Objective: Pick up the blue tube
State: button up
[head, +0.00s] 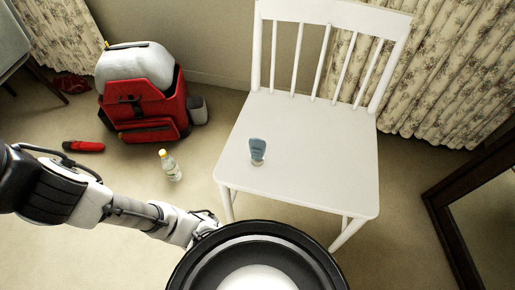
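The blue tube (257,150) stands upright on the seat of the white chair (310,175), toward the seat's front left. It looks grey-blue with a pale cap at its lower end. My arm reaches in from the left edge, and its far end drops behind the round dark part of my own body at the bottom. My gripper's fingers are hidden there, so I cannot see whether they are open or shut. The visible end of the arm is below and left of the tube, apart from it.
A clear bottle (170,165) stands on the carpet left of the chair. A red backpack (143,104), a dark grey cup-like object (198,111) and a red item (83,146) are farther left. A dark-framed mirror (455,220) is at right. The seat around the tube is clear.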

aim_at(258, 146)
jog(key=j+z, duration=0.2)
jog(key=z, duration=0.2)
jog(key=j+z, duration=0.2)
jog(key=z, duration=0.15)
jog(key=j+z, duration=0.2)
jog(key=z, duration=0.2)
jog(key=k+j+z, duration=0.15)
jog(key=j, duration=0.15)
jog(key=j+z, duration=0.15)
jog(key=j, duration=0.15)
jog(key=k+j+z, duration=0.15)
jog(key=j, duration=0.15)
jog(key=k+j, duration=0.15)
jog(key=j, duration=0.25)
jog(key=k+j, duration=0.2)
jog(key=j, duration=0.2)
jog(key=k+j+z, duration=0.1)
jog(key=j, duration=0.3)
jog(key=k, duration=0.05)
